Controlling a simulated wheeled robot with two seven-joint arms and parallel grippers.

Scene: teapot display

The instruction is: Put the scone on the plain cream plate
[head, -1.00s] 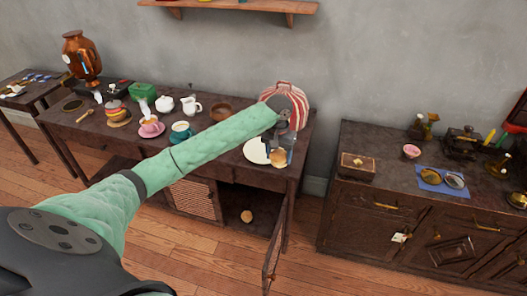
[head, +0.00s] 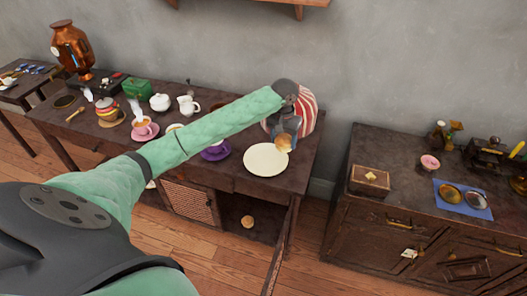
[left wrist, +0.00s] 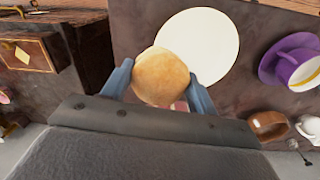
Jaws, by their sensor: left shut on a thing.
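My left gripper (head: 284,138) is shut on the scone (head: 284,143), a round golden-brown bun. In the left wrist view the scone (left wrist: 160,77) sits between the two blue-grey fingers (left wrist: 160,85). The plain cream plate (head: 266,160) lies on the dark table near its right end, empty in what shows. The scone is held above the table, just up and to the right of the plate in the head view. In the left wrist view the scone overlaps the near-left rim of the plate (left wrist: 205,40). My right gripper is not in view.
A purple cup and saucer (head: 215,152) stand left of the plate. A red-and-white striped cosy (head: 306,105) stands behind my gripper. Another round bun (head: 247,221) lies low in the open cupboard. The right cabinet (head: 345,205) stands across a gap.

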